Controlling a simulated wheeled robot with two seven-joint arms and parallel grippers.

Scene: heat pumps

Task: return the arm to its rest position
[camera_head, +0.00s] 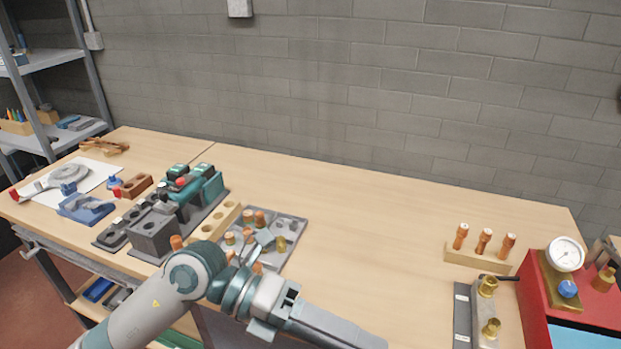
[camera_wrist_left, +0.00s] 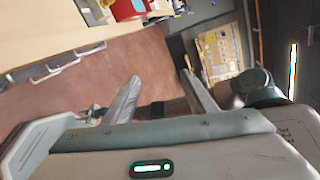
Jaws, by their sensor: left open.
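My left arm (camera_head: 150,310) comes in from the lower left in the head view. It reaches over the front edge of the workbench (camera_head: 370,220), with its wrist bent to the right. My left gripper (camera_head: 345,330) points to the lower right at the bottom of that view. In the left wrist view my left gripper (camera_wrist_left: 161,80) has its two fingers spread well apart. Nothing is between them; the reddish floor (camera_wrist_left: 110,68) and dark parts show beyond. My right arm and gripper are not in view.
A grey plate with copper and brass fittings (camera_head: 282,244) lies just behind my left wrist. A green-and-grey machine (camera_head: 200,185) stands to its left. At right are a wooden holder (camera_head: 478,256) with copper pieces and a red box (camera_head: 595,305) with a gauge. The bench middle is clear.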

